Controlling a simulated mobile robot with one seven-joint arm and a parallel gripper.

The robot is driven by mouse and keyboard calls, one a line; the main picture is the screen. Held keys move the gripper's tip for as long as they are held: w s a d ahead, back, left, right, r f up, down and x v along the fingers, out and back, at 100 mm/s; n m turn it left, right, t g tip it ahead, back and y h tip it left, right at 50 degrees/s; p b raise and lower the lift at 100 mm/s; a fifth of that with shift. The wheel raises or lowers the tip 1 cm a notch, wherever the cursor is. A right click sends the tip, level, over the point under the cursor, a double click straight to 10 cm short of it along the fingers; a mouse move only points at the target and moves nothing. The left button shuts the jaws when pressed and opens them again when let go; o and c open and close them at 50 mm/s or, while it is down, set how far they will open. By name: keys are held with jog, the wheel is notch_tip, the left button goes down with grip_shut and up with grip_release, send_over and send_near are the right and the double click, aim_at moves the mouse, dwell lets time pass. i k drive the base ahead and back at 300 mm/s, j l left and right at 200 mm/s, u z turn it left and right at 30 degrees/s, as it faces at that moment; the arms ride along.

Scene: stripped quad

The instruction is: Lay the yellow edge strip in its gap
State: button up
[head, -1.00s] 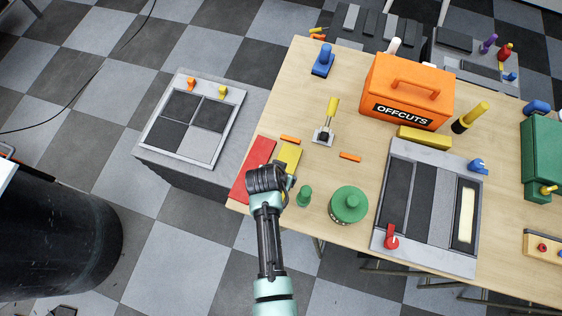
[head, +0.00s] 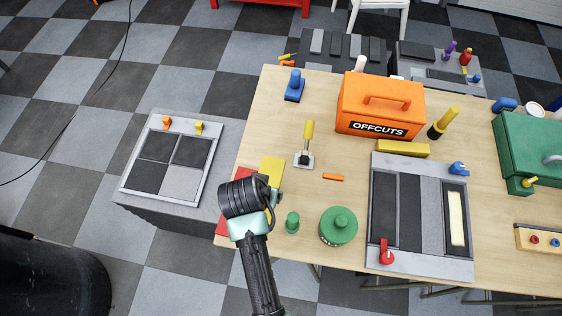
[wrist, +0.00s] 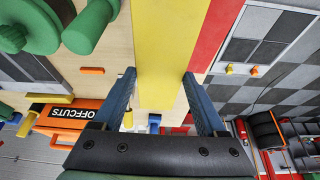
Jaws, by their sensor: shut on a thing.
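A flat yellow strip (head: 271,170) shows just beyond my gripper (head: 258,186) in the head view. In the wrist view the yellow strip (wrist: 165,50) lies between the two blue fingers of my gripper (wrist: 160,80), which is shut on it. The strip appears raised and covers part of the table. The grey-framed panel (head: 423,262) at the right holds dark and grey slabs and a narrow pale slot (head: 456,218) along its right side. I cannot tell whether this slot is the strip's gap.
A red strip (head: 222,227) lies at the table's left edge beside my gripper. A small green peg (head: 292,222) and a green round pot (head: 338,225) stand between my gripper and the panel. A yellow bar (head: 403,148) lies before the orange OFFCUTS box (head: 380,103). A red knob (head: 386,254) stands on the panel's front.

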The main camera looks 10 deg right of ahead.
aim_at(455, 217)
jog(key=k+l+u, duration=0.1)
jog(key=u, duration=0.3)
jog(key=k+u, duration=0.1)
jog(key=u, duration=0.3)
jog(key=k+l+u, duration=0.1)
jog(key=u, duration=0.25)
jog(key=k+l+u, duration=0.2)
jog(key=u, duration=0.3)
jog(key=k+u, duration=0.65)
jog(key=u, duration=0.3)
jog(key=k+u, duration=0.5)
jog(key=u, duration=0.15)
jog(key=z, duration=0.45)
jog(key=l+z, duration=0.15)
jog(key=z, duration=0.35)
jog(key=l+z, duration=0.1)
jog(key=z, duration=0.35)
jog(key=l+z, duration=0.1)
jog(key=z, duration=0.35)
jog(key=l+z, duration=0.1)
jog(key=z, duration=0.35)
jog(key=l+z, duration=0.1)
jog(key=z, duration=0.85)
